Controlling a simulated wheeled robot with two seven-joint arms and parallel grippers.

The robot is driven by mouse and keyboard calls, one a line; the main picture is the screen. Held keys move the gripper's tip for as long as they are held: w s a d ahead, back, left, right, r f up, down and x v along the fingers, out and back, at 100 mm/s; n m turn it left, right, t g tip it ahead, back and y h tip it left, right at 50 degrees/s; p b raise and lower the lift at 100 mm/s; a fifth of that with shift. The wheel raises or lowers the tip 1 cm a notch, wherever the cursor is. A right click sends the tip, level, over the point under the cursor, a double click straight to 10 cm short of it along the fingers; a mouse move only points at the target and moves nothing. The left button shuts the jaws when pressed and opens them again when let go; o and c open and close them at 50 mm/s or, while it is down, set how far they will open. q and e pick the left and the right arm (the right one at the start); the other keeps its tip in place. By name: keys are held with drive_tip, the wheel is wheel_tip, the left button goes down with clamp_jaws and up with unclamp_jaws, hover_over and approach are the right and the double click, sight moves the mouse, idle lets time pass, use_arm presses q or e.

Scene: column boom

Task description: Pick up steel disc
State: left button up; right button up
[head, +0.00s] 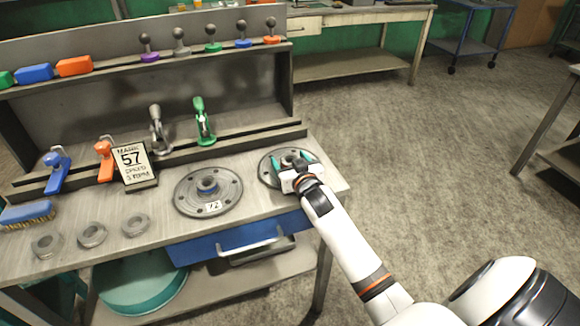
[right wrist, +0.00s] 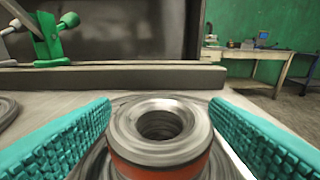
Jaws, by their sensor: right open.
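Two steel discs lie flat on the workbench. One steel disc (head: 208,193), with a raised hub, bolt holes and a small tag marked with a number, lies in the middle. The other steel disc (head: 268,172) lies near the bench's right end, partly hidden by my right gripper (head: 296,166). In the right wrist view, my right gripper (right wrist: 160,140) is open, its teal ridged fingers on either side of a hub (right wrist: 158,130) with a central hole and an orange-red band. A gap shows between each finger and the hub top. My left gripper is not in view.
Several small steel rings (head: 92,234) and a blue brush (head: 27,214) lie at left. A ledge (right wrist: 120,78) runs behind the hub. Bench space between the discs is clear.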

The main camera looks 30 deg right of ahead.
drive_tip(key=c, duration=1.5)
drive_tip(key=shift+r, duration=0.5)
wheel_tip(320, 180, up, 10)
drive_tip(key=shift+f+p, duration=0.25)
drive_tip(key=shift+p, duration=0.05)
